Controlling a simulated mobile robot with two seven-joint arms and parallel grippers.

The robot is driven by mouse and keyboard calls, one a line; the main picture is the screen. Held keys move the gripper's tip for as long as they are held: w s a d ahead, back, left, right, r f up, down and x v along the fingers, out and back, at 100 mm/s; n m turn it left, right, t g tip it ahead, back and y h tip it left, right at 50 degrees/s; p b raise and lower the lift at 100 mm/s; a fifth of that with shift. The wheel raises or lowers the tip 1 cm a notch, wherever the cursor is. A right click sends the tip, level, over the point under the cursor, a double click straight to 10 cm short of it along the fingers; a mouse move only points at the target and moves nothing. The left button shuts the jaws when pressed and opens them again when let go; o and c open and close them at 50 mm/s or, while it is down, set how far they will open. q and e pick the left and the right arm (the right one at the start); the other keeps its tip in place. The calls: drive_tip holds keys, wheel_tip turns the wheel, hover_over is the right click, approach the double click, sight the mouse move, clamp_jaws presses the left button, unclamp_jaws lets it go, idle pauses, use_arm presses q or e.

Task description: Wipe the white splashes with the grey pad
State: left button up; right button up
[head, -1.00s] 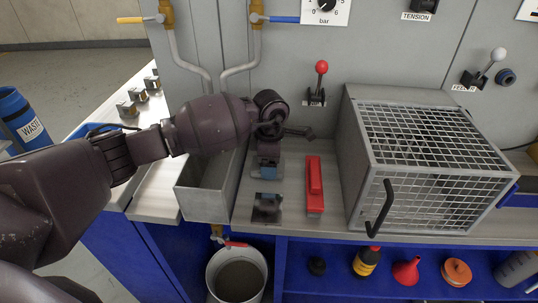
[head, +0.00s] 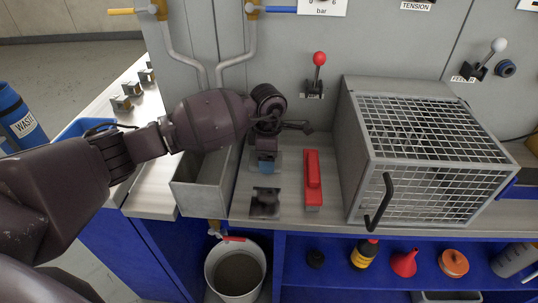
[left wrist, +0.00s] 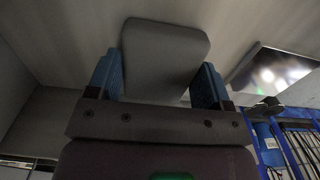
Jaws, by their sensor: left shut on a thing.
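My left gripper (head: 265,166) is low over the grey bench, between the metal trough and the red block. In the left wrist view its two blue fingers (left wrist: 160,78) are shut on the grey pad (left wrist: 165,55), one on each side. The pad is flat with rounded corners and is close to or on the bench surface; I cannot tell if it touches. In the head view the gripper and arm mostly hide the pad. I cannot make out any white splashes in either view; they may be hidden under the arm or pad. My right gripper is not in view.
A dark shiny plate (head: 265,203) lies just in front of the gripper. A red block (head: 312,182) is to its right, then a mesh-topped box (head: 351,150). A metal trough (head: 190,198) is at left. A red-knobbed lever (head: 317,75) stands behind. A bucket (head: 211,275) is below.

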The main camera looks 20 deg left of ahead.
use_arm(q)
drive_tip(key=shift+s, duration=0.3)
wheel_tip(320, 180, up, 3)
drive_tip(key=shift+s+d+f+p, duration=0.1)
drive_tip(key=shift+s+p, duration=0.05)
drive_tip(key=shift+p, duration=0.3)
drive_tip(key=shift+r+p, duration=0.3)
drive_tip(key=shift+r, duration=0.8)
drive_tip(key=shift+r+p, duration=0.5)
drive_tip(key=shift+r, duration=0.25)
drive_tip(key=shift+r+p, duration=0.4)
drive_tip(key=shift+r, duration=0.4)
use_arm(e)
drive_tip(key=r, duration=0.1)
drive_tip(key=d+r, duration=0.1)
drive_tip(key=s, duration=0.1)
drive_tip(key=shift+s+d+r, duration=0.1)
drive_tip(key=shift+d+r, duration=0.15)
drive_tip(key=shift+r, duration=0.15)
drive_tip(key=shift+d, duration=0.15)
